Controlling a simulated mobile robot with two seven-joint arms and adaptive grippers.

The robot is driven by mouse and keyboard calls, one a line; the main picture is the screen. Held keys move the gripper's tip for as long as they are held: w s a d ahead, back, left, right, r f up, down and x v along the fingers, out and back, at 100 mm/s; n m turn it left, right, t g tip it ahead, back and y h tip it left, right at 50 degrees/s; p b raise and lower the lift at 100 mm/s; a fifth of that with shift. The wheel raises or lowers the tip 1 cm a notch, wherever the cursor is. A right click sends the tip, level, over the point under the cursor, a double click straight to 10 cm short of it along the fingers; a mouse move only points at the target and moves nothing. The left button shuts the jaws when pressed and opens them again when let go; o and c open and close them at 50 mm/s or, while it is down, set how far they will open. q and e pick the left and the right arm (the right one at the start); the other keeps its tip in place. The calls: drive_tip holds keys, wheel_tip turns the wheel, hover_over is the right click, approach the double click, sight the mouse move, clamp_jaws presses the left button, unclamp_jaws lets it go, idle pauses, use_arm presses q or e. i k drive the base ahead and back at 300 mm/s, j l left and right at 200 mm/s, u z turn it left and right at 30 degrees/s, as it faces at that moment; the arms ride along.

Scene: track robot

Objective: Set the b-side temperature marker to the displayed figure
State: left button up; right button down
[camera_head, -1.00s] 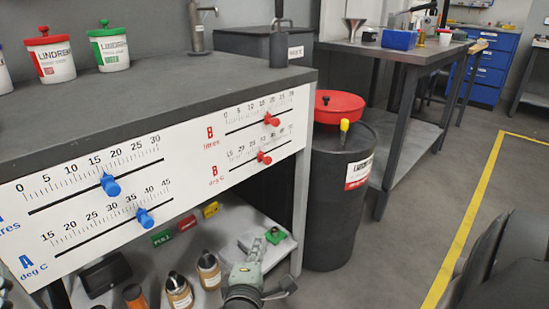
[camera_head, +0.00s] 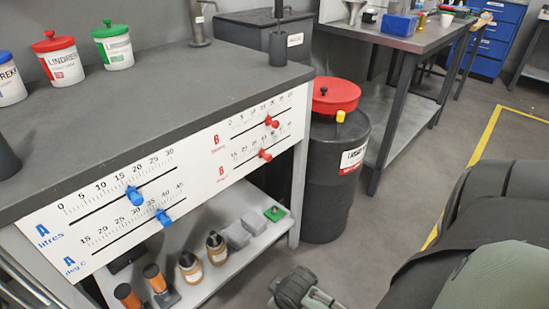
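The white panel on the bench front carries sliders. The B deg C marker is the lower red knob (camera_head: 265,155), around the middle of its slot; its exact reading is too small to tell. The B litres marker is the upper red knob (camera_head: 271,121). The A side has a blue litres knob (camera_head: 133,196) and a blue deg C knob (camera_head: 163,217). No displayed target figure is legible. A grey part that looks like my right gripper (camera_head: 302,291) is at the bottom edge, apart from the panel and below the knobs; its fingers are unclear. My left gripper is not in view.
The bench top (camera_head: 190,115) holds several lidded tubs at the back left. A dark drum (camera_head: 330,190) with a red lid stands right of the bench. Bottles and grey blocks sit on the lower shelf (camera_head: 230,262). My dark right arm fills the lower right.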

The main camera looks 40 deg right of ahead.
sight(268, 157)
drive_tip(key=l+u, duration=0.45)
drive_tip(key=k+l+u, duration=0.1)
drive_tip(key=l+u, duration=0.15)
drive_tip(key=u, duration=0.2)
drive_tip(key=k+l+u, duration=0.1)
drive_tip(key=l, duration=0.25)
drive_tip(key=k+l+u, duration=0.1)
drive_tip(key=l, duration=0.25)
drive_tip(key=k+l+u, duration=0.1)
drive_tip(key=k+l, duration=0.2)
